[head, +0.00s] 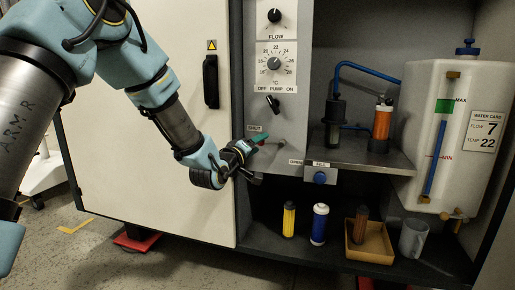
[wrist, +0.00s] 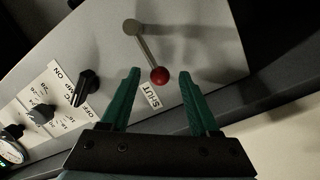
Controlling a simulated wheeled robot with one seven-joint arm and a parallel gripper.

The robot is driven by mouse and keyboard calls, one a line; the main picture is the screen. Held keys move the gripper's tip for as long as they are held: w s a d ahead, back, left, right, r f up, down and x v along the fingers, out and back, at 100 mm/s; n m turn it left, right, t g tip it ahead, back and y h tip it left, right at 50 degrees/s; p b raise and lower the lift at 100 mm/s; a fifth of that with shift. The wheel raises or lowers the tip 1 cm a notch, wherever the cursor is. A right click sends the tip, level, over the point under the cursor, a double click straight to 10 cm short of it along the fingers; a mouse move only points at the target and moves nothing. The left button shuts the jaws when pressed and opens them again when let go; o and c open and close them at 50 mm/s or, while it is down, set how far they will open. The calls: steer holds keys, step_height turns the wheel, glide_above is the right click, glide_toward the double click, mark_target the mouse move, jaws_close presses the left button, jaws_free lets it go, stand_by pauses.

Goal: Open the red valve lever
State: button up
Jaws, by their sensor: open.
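The valve lever (wrist: 144,48) is a grey arm on the panel with a red ball (wrist: 159,75) at its end. In the wrist view the ball lies beside the SHUT label (wrist: 151,96). My gripper (wrist: 159,74) is open, and its two green fingers appear on either side of the ball, with gaps. I cannot tell how deep the ball sits between them. In the head view my gripper (head: 258,141) is at the panel just below the SHUT label (head: 255,128) and hides the red ball. The OPEN label (head: 296,162) is lower right.
Above are the pump switch (head: 273,103), temperature dial (head: 274,64) and flow knob (head: 274,16). A shelf (head: 355,153) with filters and a water tank (head: 455,140) stand right. The white cabinet door (head: 140,180) is left. Cartridges and a mug (head: 413,238) stand below.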

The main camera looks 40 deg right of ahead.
jaws_close()
stand_by(0.5)
stand_by(1.0)
